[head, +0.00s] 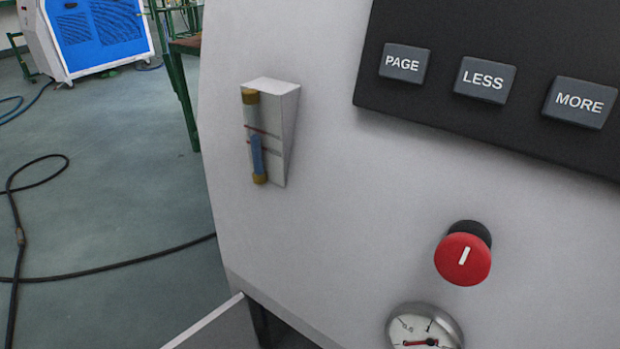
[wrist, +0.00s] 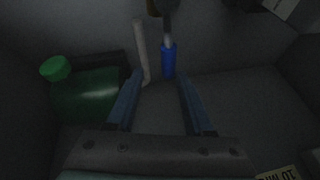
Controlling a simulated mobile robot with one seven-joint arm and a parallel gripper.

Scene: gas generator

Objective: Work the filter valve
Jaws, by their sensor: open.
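My gripper (wrist: 161,77) is in the wrist view, with its two blue-grey fingers apart and nothing seen between them. It is inside a dim grey compartment. A blue cylindrical part (wrist: 168,62) on a dark stem is just beyond the fingertips, near the right one. It may be the filter valve, but no label shows on it. A pale tube (wrist: 142,50) stands to its left, near the left fingertip. Contact with either cannot be told. The head view shows neither the gripper nor the blue part.
A dark green container with a green cap (wrist: 56,68) is left of my gripper. In the head view, the grey cabinet front carries a red knob (head: 463,259), a gauge (head: 424,328), a sight tube (head: 254,140) and buttons (head: 482,80). A panel (head: 222,328) juts out at lower left.

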